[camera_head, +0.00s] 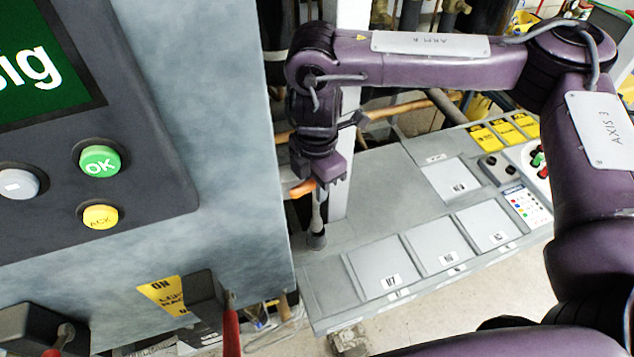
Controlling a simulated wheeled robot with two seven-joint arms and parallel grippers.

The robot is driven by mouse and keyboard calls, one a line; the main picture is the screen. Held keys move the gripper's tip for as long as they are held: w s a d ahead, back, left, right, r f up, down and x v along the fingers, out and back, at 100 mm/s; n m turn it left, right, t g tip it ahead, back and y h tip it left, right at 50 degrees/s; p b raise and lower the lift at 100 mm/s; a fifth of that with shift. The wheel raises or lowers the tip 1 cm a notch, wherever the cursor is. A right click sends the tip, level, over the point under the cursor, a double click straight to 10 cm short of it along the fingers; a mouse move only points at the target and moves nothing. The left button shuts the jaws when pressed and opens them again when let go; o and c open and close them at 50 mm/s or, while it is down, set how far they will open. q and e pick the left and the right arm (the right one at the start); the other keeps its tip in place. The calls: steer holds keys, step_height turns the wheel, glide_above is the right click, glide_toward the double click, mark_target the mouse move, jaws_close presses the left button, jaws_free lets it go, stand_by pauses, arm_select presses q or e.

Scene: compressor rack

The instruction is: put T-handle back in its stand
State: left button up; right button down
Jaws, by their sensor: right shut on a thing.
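My right gripper (326,180) is shut on the T-handle, beside the right edge of the grey cabinet. One orange end of the T-handle (302,188) sticks out to the left of the fingers; the rest of its bar is hidden by them. A grey shaft runs almost straight down below the fingers to a dark round piece (316,240) at the corner of the grey bench. I cannot tell whether that piece is the stand or the tool's lower end, nor whether the shaft is seated. My left gripper is out of view.
The grey cabinet (235,150) with a screen, a green OK button (100,161) and a yellow ACK button (100,217) fills the left. The bench (385,190) has several labelled recessed panels (385,262). Yellow tags (485,137) and a control box (497,167) lie at its right.

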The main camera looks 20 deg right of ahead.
steer(key=shift+f+b, duration=0.9)
steer(key=shift+f, duration=0.95)
steer(key=shift+f+b, duration=0.75)
steer(key=shift+f, duration=0.95)
steer(key=c, duration=1.2)
jaws_free()
steer(key=shift+c, duration=0.2)
steer(key=shift+w+r+b, duration=0.1)
steer(key=shift+r+b, duration=0.4)
steer(key=shift+r, duration=3.4)
